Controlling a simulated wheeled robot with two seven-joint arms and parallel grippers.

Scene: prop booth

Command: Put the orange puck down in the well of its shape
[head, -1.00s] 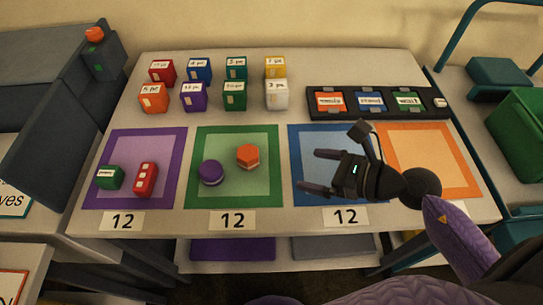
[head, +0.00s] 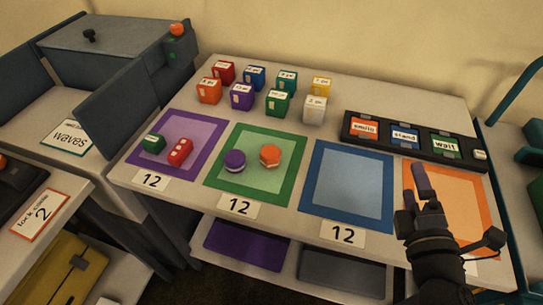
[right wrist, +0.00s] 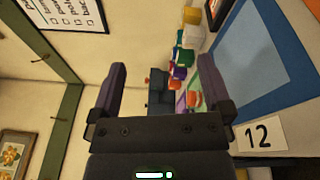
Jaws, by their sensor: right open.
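The orange puck (head: 270,155) is six-sided, with a pale band around its side. It lies flat on the green-bordered mat (head: 292,193), just right of a round purple puck (head: 235,160). My right gripper (head: 416,188) is over the orange-bordered mat (head: 480,214), well to the right of the puck. Its fingers are apart. In the right wrist view my gripper (right wrist: 163,78) is open with nothing held between the fingers. I cannot make out a well of the puck's shape. My left gripper is not in view.
A purple mat (head: 205,125) holds a green block and a red block. The blue mat (head: 350,190) is bare. Several labelled cubes (head: 277,103) stand behind. A black card rack (head: 390,146) is at the back right. A grey box (head: 120,38) stands left.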

